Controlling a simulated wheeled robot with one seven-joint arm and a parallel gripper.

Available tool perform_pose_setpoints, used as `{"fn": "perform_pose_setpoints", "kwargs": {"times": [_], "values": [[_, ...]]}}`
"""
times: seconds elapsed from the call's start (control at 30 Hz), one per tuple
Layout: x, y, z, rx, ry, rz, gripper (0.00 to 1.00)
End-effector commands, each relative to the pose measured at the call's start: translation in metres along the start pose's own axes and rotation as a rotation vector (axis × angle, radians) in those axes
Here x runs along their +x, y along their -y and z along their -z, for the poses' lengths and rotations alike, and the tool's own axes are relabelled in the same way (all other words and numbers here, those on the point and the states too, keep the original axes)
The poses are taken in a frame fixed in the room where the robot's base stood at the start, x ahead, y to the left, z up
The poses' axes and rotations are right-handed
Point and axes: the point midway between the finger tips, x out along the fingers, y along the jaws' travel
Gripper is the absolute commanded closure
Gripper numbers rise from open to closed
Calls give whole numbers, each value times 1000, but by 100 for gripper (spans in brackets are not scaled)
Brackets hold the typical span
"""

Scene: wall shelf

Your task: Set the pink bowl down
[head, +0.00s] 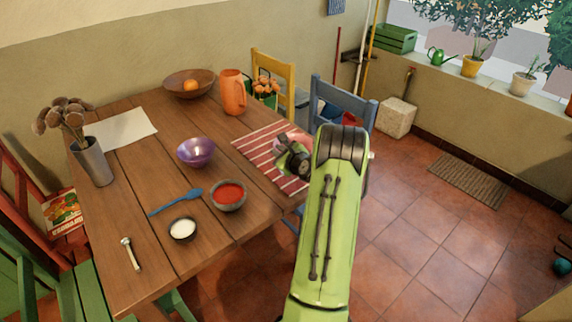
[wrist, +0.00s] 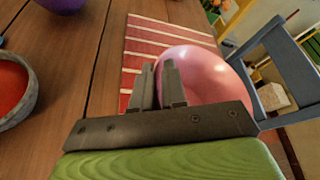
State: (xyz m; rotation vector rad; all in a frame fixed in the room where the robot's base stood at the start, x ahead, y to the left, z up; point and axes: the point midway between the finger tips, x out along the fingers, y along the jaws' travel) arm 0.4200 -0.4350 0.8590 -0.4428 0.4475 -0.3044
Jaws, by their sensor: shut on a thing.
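The pink bowl (wrist: 193,72) shows in the wrist view, tilted, with its rounded outside toward the camera. My gripper (wrist: 160,78) is shut on its near edge. In the head view my gripper (head: 287,150) is over the red striped placemat (head: 262,147), and my green arm hides most of the bowl, leaving a pale pink part beside the jaws. The placemat also shows behind the bowl in the wrist view (wrist: 135,48). I cannot tell whether the bowl touches it.
On the wooden table (head: 150,225) stand a purple bowl (head: 195,152), a bowl of red sauce (head: 228,195), a small white-filled bowl (head: 182,229), a blue spoon (head: 175,202) and an orange pitcher (head: 232,92). A blue chair (head: 343,100) stands close to the placemat's right edge.

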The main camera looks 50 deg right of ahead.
Motion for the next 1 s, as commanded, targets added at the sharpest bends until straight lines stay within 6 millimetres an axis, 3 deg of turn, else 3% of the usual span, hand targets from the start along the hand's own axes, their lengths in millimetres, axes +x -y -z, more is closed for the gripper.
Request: {"fn": "perform_pose_setpoints", "kwargs": {"times": [0.23, 0.57, 0.6, 0.73, 1.0], "values": [[14, -19, 32, -2, 3, 1, 100], [15, -20, 34, -3, 4, 3, 100], [15, -20, 34, -2, 2, 2, 82], [15, -20, 34, -2, 2, 2, 62], [14, -20, 33, -3, 2, 1, 62]]}}
